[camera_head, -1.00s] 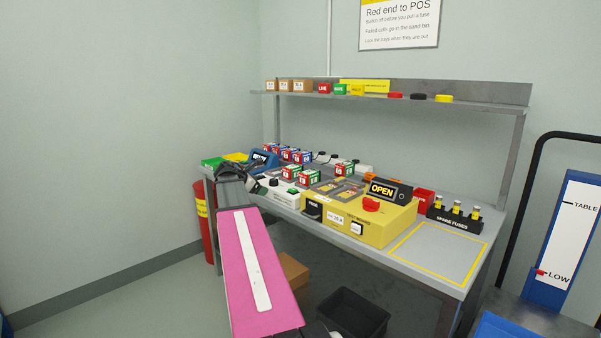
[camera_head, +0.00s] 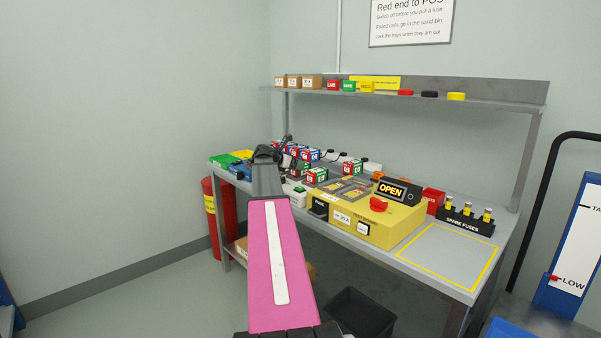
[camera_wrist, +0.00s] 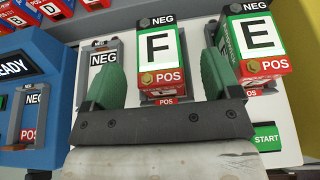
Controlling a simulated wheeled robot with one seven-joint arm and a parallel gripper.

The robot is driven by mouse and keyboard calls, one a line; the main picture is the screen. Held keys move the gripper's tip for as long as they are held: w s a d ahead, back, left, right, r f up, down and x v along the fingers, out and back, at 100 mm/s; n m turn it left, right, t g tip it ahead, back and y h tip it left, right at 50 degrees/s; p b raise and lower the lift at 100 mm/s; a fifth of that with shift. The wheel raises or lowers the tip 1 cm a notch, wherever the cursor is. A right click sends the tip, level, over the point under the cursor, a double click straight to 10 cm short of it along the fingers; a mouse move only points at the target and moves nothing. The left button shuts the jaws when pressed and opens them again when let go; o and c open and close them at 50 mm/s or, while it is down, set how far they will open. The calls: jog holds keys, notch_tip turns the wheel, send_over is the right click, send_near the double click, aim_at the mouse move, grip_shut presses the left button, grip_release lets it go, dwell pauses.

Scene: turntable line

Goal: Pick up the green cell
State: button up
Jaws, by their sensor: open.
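In the wrist view, a cell marked F (camera_wrist: 160,48) has a white face with green edges, a black NEG end and a red POS end. It stands in a slot of a white unit (camera_wrist: 285,110). A similar cell marked E (camera_wrist: 258,48) stands to its right. My gripper (camera_wrist: 162,66) is open, with its green fingers on either side of cell F; contact cannot be told. The right finger lies between F and E. In the head view my gripper (camera_head: 284,148) is over the bench's left part, and the arm hides part of the cells.
An empty NEG slot (camera_wrist: 103,62) lies left of F. A blue unit reading READY (camera_wrist: 25,100) is farther left, with blue-and-red cells (camera_wrist: 50,8) behind. A green START button (camera_wrist: 266,137) is right. A yellow box reading OPEN (camera_head: 365,222) stands mid-bench.

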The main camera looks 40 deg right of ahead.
jog(key=x, duration=0.4)
jog(key=shift+w, duration=0.15)
jog(key=shift+a, duration=0.1)
jog(key=c, duration=1.4)
